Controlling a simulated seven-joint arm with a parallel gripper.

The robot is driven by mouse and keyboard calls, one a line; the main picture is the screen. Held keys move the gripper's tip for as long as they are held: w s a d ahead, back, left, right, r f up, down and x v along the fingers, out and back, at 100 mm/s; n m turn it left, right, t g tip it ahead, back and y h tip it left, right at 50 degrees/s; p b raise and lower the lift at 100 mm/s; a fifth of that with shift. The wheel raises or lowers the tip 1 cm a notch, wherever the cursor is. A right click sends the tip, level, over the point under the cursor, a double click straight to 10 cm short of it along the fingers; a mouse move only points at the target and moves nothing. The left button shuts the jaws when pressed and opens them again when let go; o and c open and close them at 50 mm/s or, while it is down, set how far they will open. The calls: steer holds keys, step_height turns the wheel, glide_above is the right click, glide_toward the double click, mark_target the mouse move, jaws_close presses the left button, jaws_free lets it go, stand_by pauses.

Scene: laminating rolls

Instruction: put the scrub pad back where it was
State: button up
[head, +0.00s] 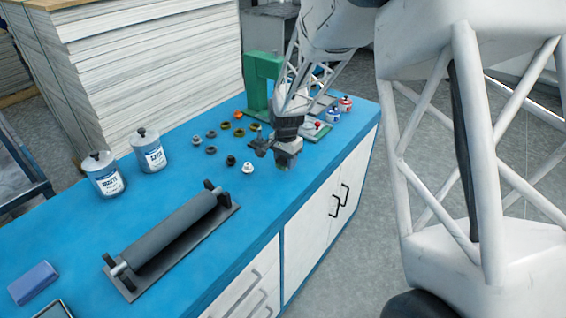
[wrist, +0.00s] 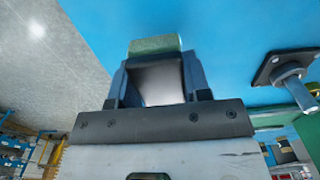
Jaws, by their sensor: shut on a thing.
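The scrub pad (head: 284,164) is a small green block at the tip of my gripper (head: 287,150) in the head view. The wrist view shows the pad's green edge (wrist: 155,44) projecting past the two dark fingers of my gripper (wrist: 154,78), which are shut on it. A grey-white face lies between the fingers. The pad appears held over the blue bench (head: 225,262) near its front edge; whether it touches the top I cannot tell. The fingers hide part of the pad.
Several dark and olive rings and a white one (head: 247,167) lie left of my gripper. A grey roller (head: 170,235) on a base, two labelled cans (head: 149,150) and a blue block (head: 33,283) are further left. A green machine (head: 262,80) and small bottles (head: 345,104) stand behind.

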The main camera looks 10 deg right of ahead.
mark_target(283, 162)
steer(key=shift+w+a+f, duration=0.15)
steer(key=shift+w, duration=1.65)
steer(key=shift+f, duration=1.75)
steer(key=shift+s+f, duration=0.1)
steer(key=shift+f, duration=0.4)
